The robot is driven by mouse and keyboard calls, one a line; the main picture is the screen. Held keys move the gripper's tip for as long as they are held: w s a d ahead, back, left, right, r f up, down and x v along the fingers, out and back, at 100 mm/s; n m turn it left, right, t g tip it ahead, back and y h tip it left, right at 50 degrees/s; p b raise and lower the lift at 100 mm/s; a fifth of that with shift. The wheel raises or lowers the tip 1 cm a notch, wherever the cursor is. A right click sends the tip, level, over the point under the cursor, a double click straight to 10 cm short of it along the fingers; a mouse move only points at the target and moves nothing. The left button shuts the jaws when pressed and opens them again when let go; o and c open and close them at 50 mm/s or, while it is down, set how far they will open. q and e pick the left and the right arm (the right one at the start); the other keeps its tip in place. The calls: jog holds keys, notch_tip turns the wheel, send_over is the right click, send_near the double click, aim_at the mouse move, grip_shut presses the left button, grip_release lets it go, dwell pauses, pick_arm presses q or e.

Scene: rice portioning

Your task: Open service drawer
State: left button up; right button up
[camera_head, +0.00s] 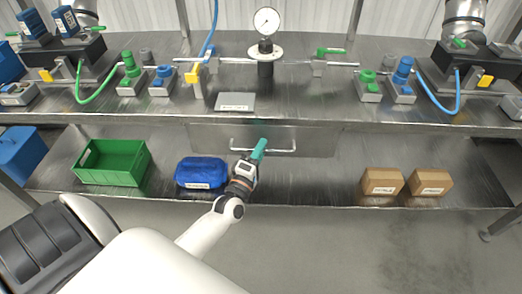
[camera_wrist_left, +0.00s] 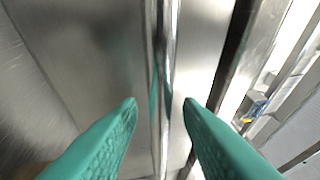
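The service drawer's grey metal front (camera_head: 315,141) sits under the bench top, with a horizontal bar handle (camera_head: 282,151) across it. The drawer looks closed. My left gripper (camera_head: 261,146) has teal fingers and is at the middle of the handle. In the left wrist view, the handle bar (camera_wrist_left: 162,45) runs between the two fingers of the left gripper (camera_wrist_left: 160,102). The fingers are apart, with a gap on each side of the bar. My right gripper is not in view.
A green crate (camera_head: 112,165) and a blue bundle (camera_head: 201,173) lie on the lower shelf left of my arm. Two brown boxes, one left (camera_head: 382,182) and one right (camera_head: 430,183), stand at the right. A gauge (camera_head: 266,22), pipes and valves fill the bench top.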

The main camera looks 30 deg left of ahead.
pick_arm(q)
jog(key=shift+w, duration=0.25)
grip_shut()
jog(key=shift+s, duration=0.1)
